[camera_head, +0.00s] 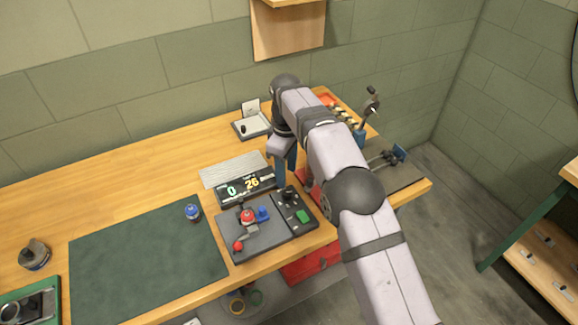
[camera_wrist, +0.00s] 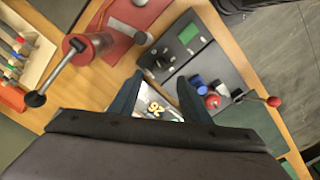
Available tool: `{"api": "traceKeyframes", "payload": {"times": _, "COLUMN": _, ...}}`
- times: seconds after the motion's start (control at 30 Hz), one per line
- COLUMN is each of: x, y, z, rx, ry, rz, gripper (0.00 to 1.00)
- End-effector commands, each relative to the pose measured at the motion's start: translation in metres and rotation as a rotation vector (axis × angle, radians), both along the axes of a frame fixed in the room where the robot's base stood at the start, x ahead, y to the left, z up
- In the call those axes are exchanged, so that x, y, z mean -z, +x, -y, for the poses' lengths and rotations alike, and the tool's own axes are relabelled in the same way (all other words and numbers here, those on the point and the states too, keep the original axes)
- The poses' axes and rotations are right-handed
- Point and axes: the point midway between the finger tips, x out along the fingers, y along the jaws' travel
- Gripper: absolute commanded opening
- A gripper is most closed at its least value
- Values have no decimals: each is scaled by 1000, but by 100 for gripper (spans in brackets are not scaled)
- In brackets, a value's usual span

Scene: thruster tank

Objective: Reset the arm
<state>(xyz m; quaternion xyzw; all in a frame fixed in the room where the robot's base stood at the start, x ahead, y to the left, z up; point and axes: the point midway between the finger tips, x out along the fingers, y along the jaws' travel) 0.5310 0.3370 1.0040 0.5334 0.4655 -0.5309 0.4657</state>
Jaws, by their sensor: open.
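My gripper (camera_head: 285,160) points down over the wooden bench, beside the control panel and the display, with my arm reaching in from the lower right. In the wrist view its two dark fingers (camera_wrist: 157,92) are spread apart with nothing held between them. The display (camera_head: 243,190) reads 0 and 26, and its 26 (camera_wrist: 156,109) shows between the fingers in the wrist view. Part of the bench behind my arm is hidden.
A small tray (camera_head: 251,127) stands at the back. A lever device (camera_head: 367,108) stands at the right end. A wooden wall cabinet (camera_head: 288,35) hangs above.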

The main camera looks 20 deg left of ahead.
Motion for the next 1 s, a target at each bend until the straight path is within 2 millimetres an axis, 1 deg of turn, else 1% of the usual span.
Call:
{"api": "traceKeyframes", "payload": {"times": 0.13, "x": 0, "y": 0, "z": 1, "rx": 2, "ry": 0, "rz": 0, "gripper": 43}}
{"api": "traceKeyframes", "payload": {"times": 0.23, "x": -2, "y": 1, "z": 5, "rx": 18, "ry": -1, "rz": 0, "gripper": 43}}
{"api": "traceKeyframes", "payload": {"times": 0.37, "x": -7, "y": 4, "z": 23, "rx": 81, "ry": 0, "rz": 0, "gripper": 43}}
{"api": "traceKeyframes", "payload": {"times": 0.47, "x": -12, "y": 6, "z": 47, "rx": 164, "ry": -1, "rz": 0, "gripper": 43}}
{"api": "traceKeyframes", "payload": {"times": 0.57, "x": -18, "y": 4, "z": 78, "rx": 272, "ry": 0, "rz": -1, "gripper": 43}}
{"api": "traceKeyframes", "payload": {"times": 0.6, "x": -21, "y": 2, "z": 92, "rx": 322, "ry": 1, "rz": 0, "gripper": 43}}
{"api": "traceKeyframes", "payload": {"times": 0.67, "x": -23, "y": -3, "z": 113, "rx": 395, "ry": 1, "rz": 1, "gripper": 43}}
{"api": "traceKeyframes", "payload": {"times": 0.7, "x": -25, "y": -8, "z": 128, "rx": 445, "ry": 1, "rz": 0, "gripper": 43}}
{"api": "traceKeyframes", "payload": {"times": 0.77, "x": -26, "y": -16, "z": 149, "rx": 520, "ry": 1, "rz": 1, "gripper": 43}}
{"api": "traceKeyframes", "payload": {"times": 0.8, "x": -27, "y": -23, "z": 162, "rx": 569, "ry": 1, "rz": 1, "gripper": 43}}
{"api": "traceKeyframes", "payload": {"times": 0.87, "x": -27, "y": -34, "z": 182, "rx": 644, "ry": 1, "rz": 2, "gripper": 43}}
{"api": "traceKeyframes", "payload": {"times": 0.9, "x": -27, "y": -43, "z": 196, "rx": 693, "ry": 2, "rz": 2, "gripper": 43}}
{"api": "traceKeyframes", "payload": {"times": 0.97, "x": -26, "y": -57, "z": 215, "rx": 767, "ry": 2, "rz": 1, "gripper": 43}}
{"api": "traceKeyframes", "payload": {"times": 1.0, "x": -25, "y": -67, "z": 228, "rx": 817, "ry": 2, "rz": 1, "gripper": 43}}
